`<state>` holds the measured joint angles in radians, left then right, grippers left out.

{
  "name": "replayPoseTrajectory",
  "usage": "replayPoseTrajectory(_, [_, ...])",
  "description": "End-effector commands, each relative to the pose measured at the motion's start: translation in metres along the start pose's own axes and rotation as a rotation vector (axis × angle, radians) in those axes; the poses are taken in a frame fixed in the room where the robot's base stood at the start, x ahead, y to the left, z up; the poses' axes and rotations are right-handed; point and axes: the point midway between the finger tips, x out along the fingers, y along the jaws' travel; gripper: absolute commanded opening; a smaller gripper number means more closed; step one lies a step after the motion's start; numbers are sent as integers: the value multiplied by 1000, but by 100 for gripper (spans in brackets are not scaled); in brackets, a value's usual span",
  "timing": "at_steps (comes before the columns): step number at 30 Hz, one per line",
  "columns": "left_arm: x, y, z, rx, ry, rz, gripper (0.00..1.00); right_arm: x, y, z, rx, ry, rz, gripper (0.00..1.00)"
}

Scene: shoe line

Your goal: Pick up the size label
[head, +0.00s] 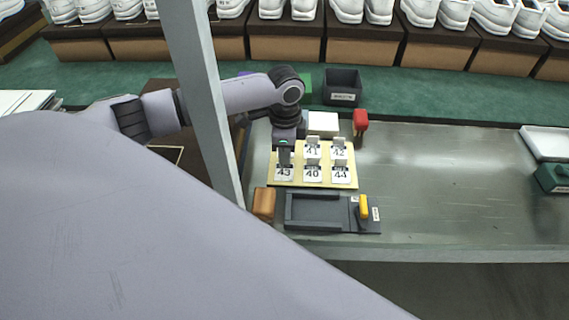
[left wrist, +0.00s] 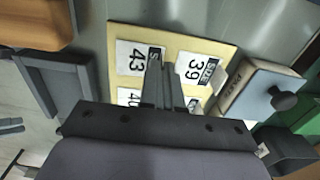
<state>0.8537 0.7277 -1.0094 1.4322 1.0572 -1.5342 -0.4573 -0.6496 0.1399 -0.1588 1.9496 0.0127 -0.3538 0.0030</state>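Several white size labels with upright tabs lie on a pale yellow board (head: 350,184). Label 43 (head: 284,174) is at the front left, with label 40 (head: 313,174) and label 44 (head: 341,174) to its right. Label 41 (head: 312,151) and label 42 (head: 339,151) are behind. My left gripper (head: 285,157) points down at label 43. In the left wrist view its fingers (left wrist: 164,70) are close together at the tab edge of label 43 (left wrist: 132,58), hiding the tab. Label 39 (left wrist: 193,69) lies beside them. My right gripper is not in view.
A dark grey tray (head: 312,224) with a yellow-handled tool (head: 364,207) lies in front of the board. Behind are a white pad (head: 323,122), a red-topped object (head: 360,120) and a dark bin (head: 342,86). An orange-brown block (head: 263,203) stands left. The table's right part is mostly clear.

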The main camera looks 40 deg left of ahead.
Motion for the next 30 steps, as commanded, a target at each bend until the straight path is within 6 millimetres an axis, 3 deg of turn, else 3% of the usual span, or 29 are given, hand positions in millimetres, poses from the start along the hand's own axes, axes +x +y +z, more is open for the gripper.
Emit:
replayPoseTrajectory(8, [-5, 0, 0, 0, 1, -1, 0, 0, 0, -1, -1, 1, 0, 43])
replayPoseTrajectory(14, [-29, -1, -1, 1, 3, -3, 0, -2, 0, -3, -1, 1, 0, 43])
replayPoseTrajectory(30, [-167, -1, -1, 0, 4, -3, 0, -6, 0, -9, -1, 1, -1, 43])
